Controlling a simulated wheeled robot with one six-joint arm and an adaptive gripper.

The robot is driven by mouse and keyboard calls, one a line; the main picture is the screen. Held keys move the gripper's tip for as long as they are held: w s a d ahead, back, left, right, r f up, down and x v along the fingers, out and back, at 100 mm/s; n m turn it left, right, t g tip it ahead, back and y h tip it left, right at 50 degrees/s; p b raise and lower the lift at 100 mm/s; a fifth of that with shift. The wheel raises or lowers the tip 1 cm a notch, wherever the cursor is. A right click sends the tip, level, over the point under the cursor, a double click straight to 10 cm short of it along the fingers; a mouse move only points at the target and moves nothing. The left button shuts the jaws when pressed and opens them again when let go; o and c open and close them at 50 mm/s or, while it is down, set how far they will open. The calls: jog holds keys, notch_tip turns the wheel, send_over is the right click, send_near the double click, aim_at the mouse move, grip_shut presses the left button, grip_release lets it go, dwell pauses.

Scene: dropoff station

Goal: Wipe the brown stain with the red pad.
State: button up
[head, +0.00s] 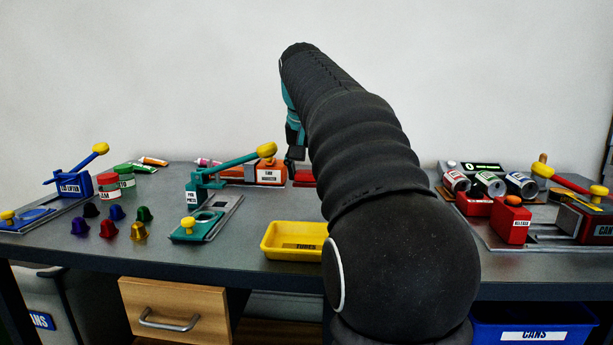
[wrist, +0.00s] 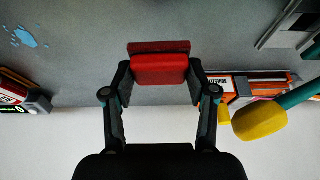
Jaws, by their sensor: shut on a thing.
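My gripper (wrist: 160,82) is shut on the red pad (wrist: 160,68), which sits between its two fingertips in the wrist view. In the head view my gripper (head: 296,152) is at the back of the table, left of my arm, with a bit of the red pad (head: 304,178) just below it. I cannot tell whether the pad touches the table or hangs just above it. No brown stain shows in either view; my arm hides part of the table. A light blue stain (wrist: 25,38) lies on the grey table at the upper left of the wrist view.
An orange labelled device (head: 267,172) and a teal press (head: 205,190) with a yellow-knobbed lever stand left of my gripper. A yellow tubes tray (head: 290,240) is at the front. Cans (head: 487,184) and a red machine (head: 511,224) stand at the right. Coloured capsules (head: 108,228) lie at the left.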

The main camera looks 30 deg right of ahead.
jog(key=shift+r, duration=1.5)
